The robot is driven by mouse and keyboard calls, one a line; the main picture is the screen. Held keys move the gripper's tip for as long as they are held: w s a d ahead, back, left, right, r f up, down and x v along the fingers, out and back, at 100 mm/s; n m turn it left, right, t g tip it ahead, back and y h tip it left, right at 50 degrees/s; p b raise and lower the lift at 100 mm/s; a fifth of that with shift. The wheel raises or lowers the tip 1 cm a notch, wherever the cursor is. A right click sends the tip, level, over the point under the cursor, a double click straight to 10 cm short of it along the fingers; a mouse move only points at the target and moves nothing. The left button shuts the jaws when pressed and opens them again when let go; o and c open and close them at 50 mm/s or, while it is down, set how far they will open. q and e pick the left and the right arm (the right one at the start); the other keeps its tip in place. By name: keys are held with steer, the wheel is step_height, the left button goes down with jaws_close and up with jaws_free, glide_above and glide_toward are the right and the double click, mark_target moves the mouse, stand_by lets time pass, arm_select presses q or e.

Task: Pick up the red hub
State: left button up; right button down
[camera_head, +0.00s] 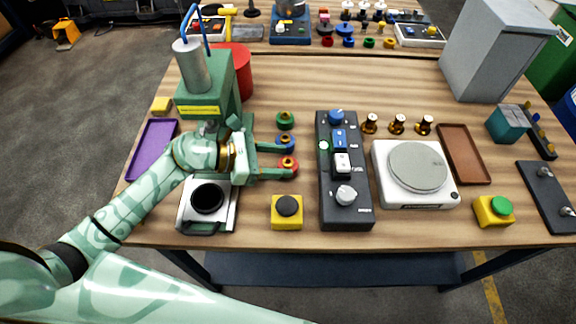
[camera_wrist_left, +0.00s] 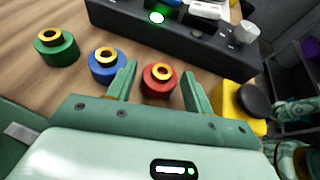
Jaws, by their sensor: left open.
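The red hub (camera_head: 288,164), a short red ring with a brass-coloured centre, sits on the wooden table and is partly covered by a finger in the head view. In the left wrist view the red hub (camera_wrist_left: 159,84) lies between the two fingers. My left gripper (camera_head: 286,160) is open around it, with a gap visible on each side. It also shows in the left wrist view (camera_wrist_left: 158,72). The blue hub (camera_wrist_left: 103,66) stands just outside one finger, very close to it. My right gripper is not in view.
A green hub (camera_head: 285,120) stands behind the blue one. A black control box (camera_head: 346,205) is close to the right of the hubs. A yellow box with a black button (camera_head: 287,222) is in front. A green press (camera_head: 210,105) stands behind my left gripper.

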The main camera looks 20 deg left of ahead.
mark_target(286, 162)
arm_select(q)
steer(key=x, duration=0.4)
steer(key=shift+d+f, duration=0.15)
steer(key=shift+d, duration=0.2)
steer(key=shift+a, duration=0.1)
steer(key=c, duration=0.9)
